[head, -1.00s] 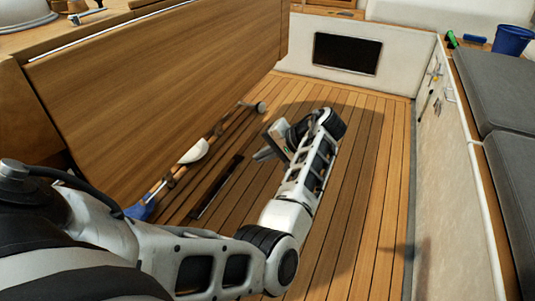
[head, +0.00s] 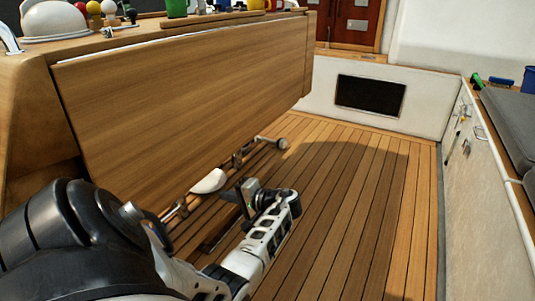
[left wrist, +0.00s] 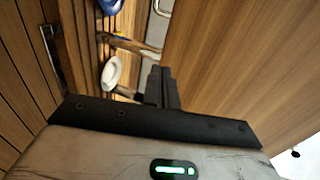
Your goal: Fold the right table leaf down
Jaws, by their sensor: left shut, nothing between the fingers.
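The wooden table leaf (head: 190,95) hangs down from the edge of the table (head: 30,75), its broad face towards me. Its exact tilt is hard to tell. My left gripper (head: 238,196) is shut and empty, just below and in front of the leaf's lower edge. I see no clear contact between them. In the left wrist view the shut fingers (left wrist: 161,88) lie beside the leaf (left wrist: 240,60), which fills the right side. My right gripper is out of view.
A white rounded object (head: 208,181) and metal rods show under the table. Several coloured items and a white dome (head: 55,18) are on the table. The plank floor (head: 350,220) is clear up to the white bench side (head: 485,190) at right.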

